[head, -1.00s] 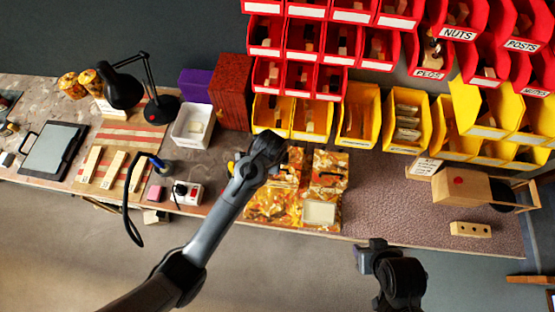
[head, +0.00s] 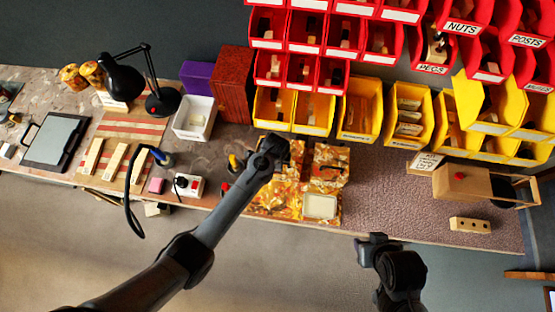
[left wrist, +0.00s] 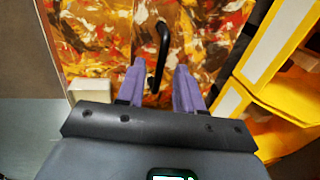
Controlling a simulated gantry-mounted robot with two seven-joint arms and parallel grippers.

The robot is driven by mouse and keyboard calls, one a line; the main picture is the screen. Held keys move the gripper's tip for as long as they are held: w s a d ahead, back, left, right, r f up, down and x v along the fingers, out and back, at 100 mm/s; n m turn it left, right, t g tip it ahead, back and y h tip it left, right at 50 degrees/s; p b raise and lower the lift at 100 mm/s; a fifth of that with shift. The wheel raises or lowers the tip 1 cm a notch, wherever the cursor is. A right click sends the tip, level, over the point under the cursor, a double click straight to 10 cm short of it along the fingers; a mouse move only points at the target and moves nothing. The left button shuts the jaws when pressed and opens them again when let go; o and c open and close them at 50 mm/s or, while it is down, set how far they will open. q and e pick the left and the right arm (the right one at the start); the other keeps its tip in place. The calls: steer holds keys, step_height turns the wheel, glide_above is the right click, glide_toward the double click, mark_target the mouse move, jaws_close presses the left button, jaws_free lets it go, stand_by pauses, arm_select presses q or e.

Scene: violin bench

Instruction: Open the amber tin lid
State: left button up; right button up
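The amber tin (head: 275,204) has a mottled orange, brown and cream surface and sits near the bench's front edge in the head view. Its mottled surface (left wrist: 110,40) fills much of the left wrist view, with a black bar-like handle (left wrist: 161,50) on it. My left gripper (head: 276,165) is over the tin's back part; its arm hides some of the tin. In the left wrist view its purple fingers (left wrist: 157,88) are apart, with the handle's lower end between or just beyond them; contact is unclear. My right gripper (head: 368,245) is off the bench's front edge, its fingers unclear.
A second mottled part with a dark handle (head: 333,170) lies to the right, behind a cream pad (head: 320,206). Yellow bins (head: 359,112) stand close behind. Bare bench mat (head: 390,195) lies to the right.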

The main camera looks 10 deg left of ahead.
arm_select(q)
jaws_close()
stand_by(1.5)
